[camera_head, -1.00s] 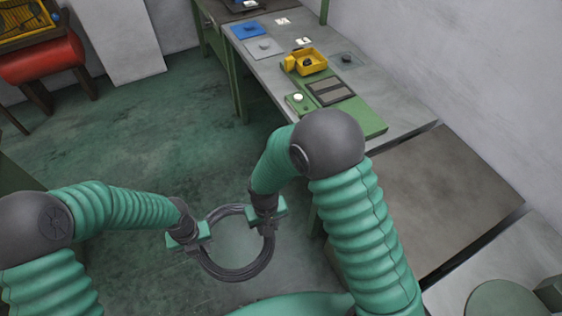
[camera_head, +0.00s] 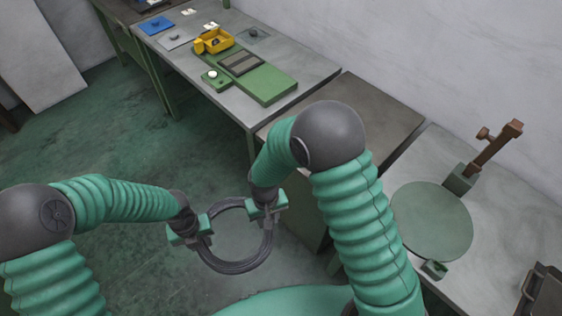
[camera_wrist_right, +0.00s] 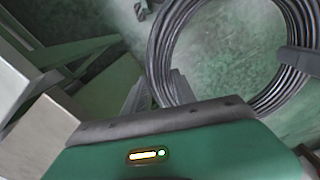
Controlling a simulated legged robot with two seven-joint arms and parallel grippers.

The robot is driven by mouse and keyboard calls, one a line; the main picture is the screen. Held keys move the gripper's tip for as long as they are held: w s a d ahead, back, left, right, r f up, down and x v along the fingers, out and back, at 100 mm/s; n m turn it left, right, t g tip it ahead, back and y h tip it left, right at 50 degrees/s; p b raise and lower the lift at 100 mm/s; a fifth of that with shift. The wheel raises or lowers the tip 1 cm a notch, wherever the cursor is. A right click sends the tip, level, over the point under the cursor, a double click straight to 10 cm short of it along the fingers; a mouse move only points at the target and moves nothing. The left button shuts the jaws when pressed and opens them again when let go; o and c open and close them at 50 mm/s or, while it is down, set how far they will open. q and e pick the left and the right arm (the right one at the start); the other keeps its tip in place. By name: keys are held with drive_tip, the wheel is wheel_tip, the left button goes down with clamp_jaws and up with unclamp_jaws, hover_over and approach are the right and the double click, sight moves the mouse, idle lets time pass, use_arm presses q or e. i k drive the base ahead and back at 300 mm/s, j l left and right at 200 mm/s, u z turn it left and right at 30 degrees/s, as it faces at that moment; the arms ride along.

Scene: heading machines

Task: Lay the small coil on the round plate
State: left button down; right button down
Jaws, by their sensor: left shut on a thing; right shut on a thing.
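The small coil (camera_head: 240,266) is a ring of dark grey wire held in front of me above the green floor. My left gripper (camera_head: 199,236) is shut on its left side. My right gripper (camera_head: 263,212) is shut on its upper right side. In the right wrist view the coil (camera_wrist_right: 161,60) fills the upper right, and a dark finger of mine crosses its right side. The round plate (camera_head: 432,222) is a flat green disc on the grey table at the right, apart from the coil. Its top is bare; my right arm stands between it and the coil.
A brown-topped table (camera_head: 385,112) adjoins. A further table bears a yellow bin (camera_head: 220,43) and a green board (camera_head: 262,82). A dark object (camera_head: 543,292) lies lower right.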

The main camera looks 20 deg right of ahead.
sight(433, 219)
drive_tip(key=k+z, duration=0.1)
drive_tip(key=z, duration=0.75)
drive_tip(key=k+l+z, duration=0.1)
drive_tip(key=z, duration=0.35)
